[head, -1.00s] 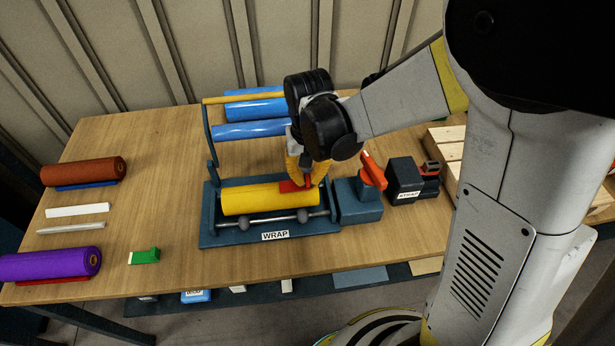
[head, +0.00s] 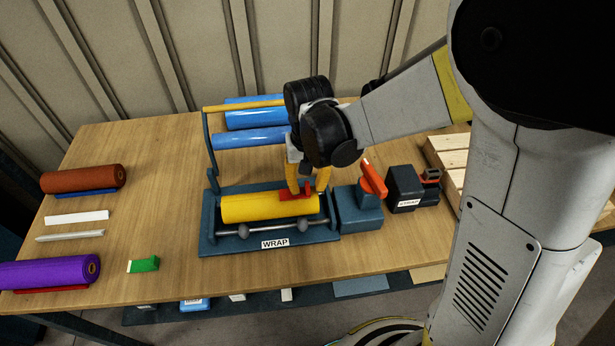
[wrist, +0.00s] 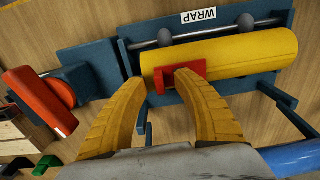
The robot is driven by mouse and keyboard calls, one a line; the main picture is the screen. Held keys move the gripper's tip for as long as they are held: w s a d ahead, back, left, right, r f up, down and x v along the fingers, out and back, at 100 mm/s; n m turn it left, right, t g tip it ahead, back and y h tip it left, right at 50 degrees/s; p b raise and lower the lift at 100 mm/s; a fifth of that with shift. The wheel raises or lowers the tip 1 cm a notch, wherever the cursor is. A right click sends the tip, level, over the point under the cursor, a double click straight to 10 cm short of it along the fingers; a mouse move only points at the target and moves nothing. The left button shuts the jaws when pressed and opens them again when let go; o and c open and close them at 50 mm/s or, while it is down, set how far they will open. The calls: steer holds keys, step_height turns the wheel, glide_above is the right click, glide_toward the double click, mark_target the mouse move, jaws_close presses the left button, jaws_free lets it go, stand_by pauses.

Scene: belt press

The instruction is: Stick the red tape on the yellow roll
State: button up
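The yellow roll (head: 250,207) lies in the blue wrap stand (head: 218,243) and also shows in the wrist view (wrist: 250,55). The red tape (head: 286,195) lies on top of the roll, towards the roll's right end in the head view. In the wrist view the tape (wrist: 160,73) rests against the roll's near side. My gripper (head: 308,188) is just above the tape with its two yellow fingers spread. In the wrist view its fingers (wrist: 160,78) stand apart; one tip overlaps the tape, the other is beside it. Whether that tip touches is unclear.
A blue box with a red lever (head: 372,180) stands right of the stand, then a strap unit (head: 404,185). Blue rolls (head: 250,138) lie behind under a yellow bar (head: 235,102). Brown and purple rolls (head: 45,272) and a green piece (head: 143,265) are left.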

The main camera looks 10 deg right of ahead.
step_height(320, 180, up, 12)
stand_by(0.4)
step_height(320, 180, up, 7)
steer(key=p, duration=0.5)
steer(key=shift+p, duration=0.3)
stand_by(0.5)
steer(key=shift+d+f, duration=0.1)
steer(key=d+r+p, duration=0.1)
steer(key=d, duration=0.1)
steer(key=d+r+p, duration=0.1)
steer(key=d+r, duration=0.1)
steer(key=shift+s+p, duration=0.1)
steer(key=shift+p, duration=0.2)
stand_by(0.4)
steer(key=shift+f, duration=0.15)
stand_by(0.4)
